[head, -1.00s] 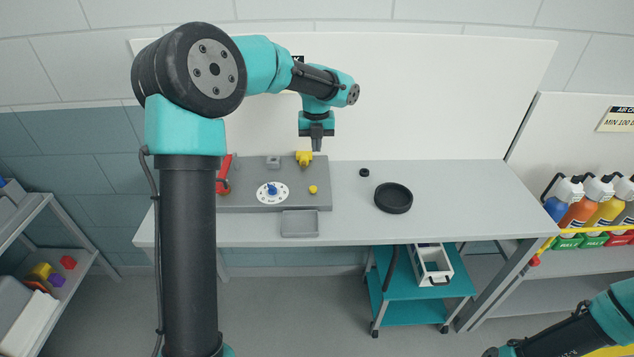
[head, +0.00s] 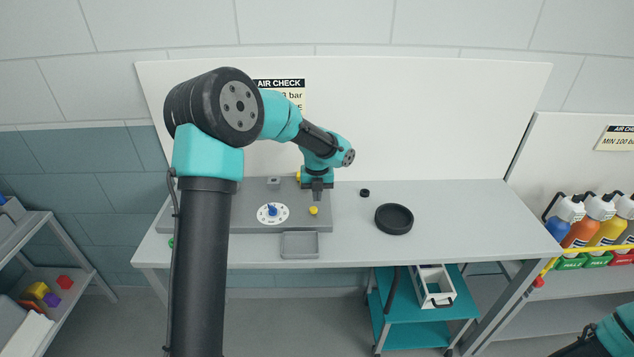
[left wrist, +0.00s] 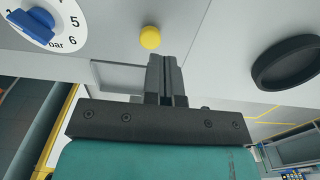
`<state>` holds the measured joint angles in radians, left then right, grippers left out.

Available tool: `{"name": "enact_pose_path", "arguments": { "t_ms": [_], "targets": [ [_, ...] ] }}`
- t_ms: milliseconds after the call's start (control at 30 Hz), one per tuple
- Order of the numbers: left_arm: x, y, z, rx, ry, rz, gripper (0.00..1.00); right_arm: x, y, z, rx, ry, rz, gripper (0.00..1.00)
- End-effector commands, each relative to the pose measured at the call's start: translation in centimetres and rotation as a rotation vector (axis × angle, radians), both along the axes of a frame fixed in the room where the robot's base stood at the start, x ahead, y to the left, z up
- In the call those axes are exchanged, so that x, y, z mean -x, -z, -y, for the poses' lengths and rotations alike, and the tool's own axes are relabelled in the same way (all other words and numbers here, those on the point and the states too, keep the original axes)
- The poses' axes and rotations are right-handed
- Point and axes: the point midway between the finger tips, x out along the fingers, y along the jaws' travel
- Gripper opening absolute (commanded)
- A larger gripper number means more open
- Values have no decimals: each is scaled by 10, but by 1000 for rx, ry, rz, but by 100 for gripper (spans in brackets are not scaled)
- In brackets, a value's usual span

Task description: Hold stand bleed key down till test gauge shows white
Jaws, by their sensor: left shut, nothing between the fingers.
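The grey stand (head: 245,225) lies at the back left of the bench. It carries a white dial with a blue knob (head: 272,210), a small yellow round key (head: 313,210) and a grey block (head: 273,181). My left gripper (head: 317,198) is shut and empty, pointing down just behind and above the yellow key. In the left wrist view the yellow key (left wrist: 150,38) shows just beyond the shut fingertips (left wrist: 164,60); I cannot tell whether they touch. A yellow fitting (head: 298,176) is partly hidden by the gripper. I cannot make out the test gauge's face.
A shallow grey tray (head: 300,245) sits in front of the stand. A black round dish (head: 394,219) and a small black cap (head: 364,193) lie to the right. An air check sign (head: 281,92) is partly behind my arm. The bench's right side is clear.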

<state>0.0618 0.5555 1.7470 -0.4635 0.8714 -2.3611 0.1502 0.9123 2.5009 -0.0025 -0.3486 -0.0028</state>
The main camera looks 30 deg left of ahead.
Motion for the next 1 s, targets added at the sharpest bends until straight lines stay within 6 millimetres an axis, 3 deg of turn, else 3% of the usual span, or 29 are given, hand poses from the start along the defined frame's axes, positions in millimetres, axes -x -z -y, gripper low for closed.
{"name": "enact_pose_path", "arguments": {
  "t_ms": [233, 667, 1000],
  "targets": [
    [0, 30, 0, 1, -1, -1, 0, 0, 0, 0, 0, 0, 0, 43],
    [0, 36, 0, 0, -1, -1, 0, 0, 0, 0, 0, 0, 0, 43],
    [1, 61, 0, 1, -2, -6, 0, 0, 0, 0, 0, 0, 0, 43]
  ]
}}
